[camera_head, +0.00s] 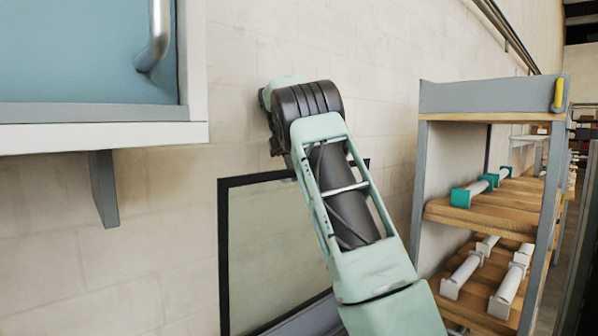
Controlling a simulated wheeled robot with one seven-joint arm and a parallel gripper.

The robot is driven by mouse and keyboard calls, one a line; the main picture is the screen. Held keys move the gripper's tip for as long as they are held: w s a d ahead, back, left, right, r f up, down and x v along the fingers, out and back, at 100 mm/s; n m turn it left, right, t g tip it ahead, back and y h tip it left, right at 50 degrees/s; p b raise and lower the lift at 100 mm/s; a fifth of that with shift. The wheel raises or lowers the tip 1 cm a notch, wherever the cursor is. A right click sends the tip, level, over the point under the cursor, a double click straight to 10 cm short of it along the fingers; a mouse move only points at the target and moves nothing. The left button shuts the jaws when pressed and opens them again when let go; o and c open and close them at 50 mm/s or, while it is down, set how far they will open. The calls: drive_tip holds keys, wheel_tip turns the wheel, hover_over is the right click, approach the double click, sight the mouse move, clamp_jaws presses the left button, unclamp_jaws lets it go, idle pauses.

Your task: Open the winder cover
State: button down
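No part in view is clearly marked as the winder cover. A light blue panel (75,50) with a curved metal handle (154,40) shows at the upper left, set in a pale grey frame and cut off by the picture edge. A black-framed panel with a clear or pale pane (265,255) stands against the wall at the lower middle, partly hidden by my arm. I cannot tell whether either is the cover. My arm rises from the bottom and bends at a dark joint in front of the wall. My gripper does not show.
A grey bracket (104,188) hangs under a white ledge (100,138) at the left. A grey-framed shelf rack (490,97) at the right holds white rollers (464,272) and teal-ended ones (472,192) on wooden boards. The beige wall (370,60) behind is bare around my arm.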

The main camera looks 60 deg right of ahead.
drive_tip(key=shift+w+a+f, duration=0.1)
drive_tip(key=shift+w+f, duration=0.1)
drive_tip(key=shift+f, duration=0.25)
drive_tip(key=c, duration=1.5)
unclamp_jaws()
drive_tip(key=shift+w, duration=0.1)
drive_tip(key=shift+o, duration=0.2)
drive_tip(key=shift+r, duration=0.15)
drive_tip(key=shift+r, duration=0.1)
